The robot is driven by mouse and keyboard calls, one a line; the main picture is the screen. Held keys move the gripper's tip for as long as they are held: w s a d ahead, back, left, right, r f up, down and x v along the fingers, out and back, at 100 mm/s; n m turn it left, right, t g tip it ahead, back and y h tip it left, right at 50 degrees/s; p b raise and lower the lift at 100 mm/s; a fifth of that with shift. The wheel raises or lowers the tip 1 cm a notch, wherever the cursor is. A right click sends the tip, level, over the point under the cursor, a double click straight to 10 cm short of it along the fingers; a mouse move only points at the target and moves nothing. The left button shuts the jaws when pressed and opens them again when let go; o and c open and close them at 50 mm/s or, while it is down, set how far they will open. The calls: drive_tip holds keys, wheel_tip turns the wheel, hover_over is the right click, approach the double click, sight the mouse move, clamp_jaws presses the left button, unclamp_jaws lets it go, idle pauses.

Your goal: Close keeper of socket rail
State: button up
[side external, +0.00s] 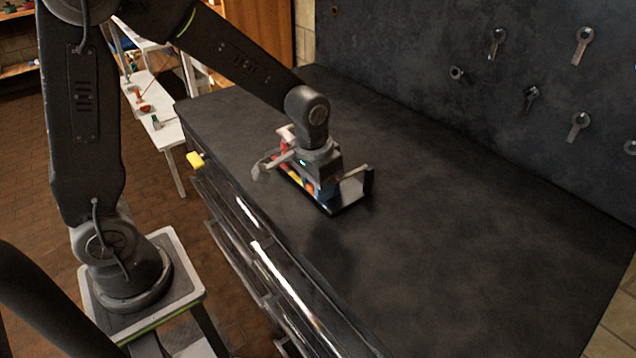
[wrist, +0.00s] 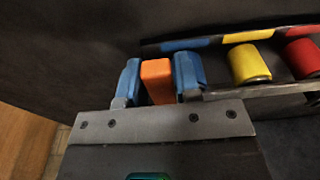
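The socket rail (side external: 350,197) is a dark holder lying on the bench near its front edge, partly hidden by my wrist in the side view. In the wrist view the rail (wrist: 290,91) runs to the right, with blue, yellow and red bands on its far strip and a yellow socket (wrist: 248,63) and a red socket (wrist: 302,57) in it. My gripper (wrist: 158,68) has its blue fingertips on both sides of an orange block (wrist: 157,82) at the rail's left end, with no clear gap. This may be the keeper; its join to the rail is hidden. The gripper (side external: 326,186) points down at the rail.
The dark bench top (side external: 470,240) is clear to the right of the rail. A dark wall panel (side external: 560,90) with hanging tools stands behind. A white side table (side external: 160,128) stands left.

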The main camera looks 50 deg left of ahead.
drive_tip(key=o, duration=0.3)
drive_tip(key=shift+o, duration=0.2)
wheel_tip(320, 180, up, 14)
drive_tip(key=s, duration=0.1)
drive_tip(key=shift+s, duration=0.25)
drive_tip(key=shift+f, duration=0.1)
drive_tip(key=s+t, duration=0.4)
drive_tip(key=s, duration=0.9)
drive_tip(key=shift+s+a, duration=0.35)
drive_tip(key=shift+a, duration=0.1)
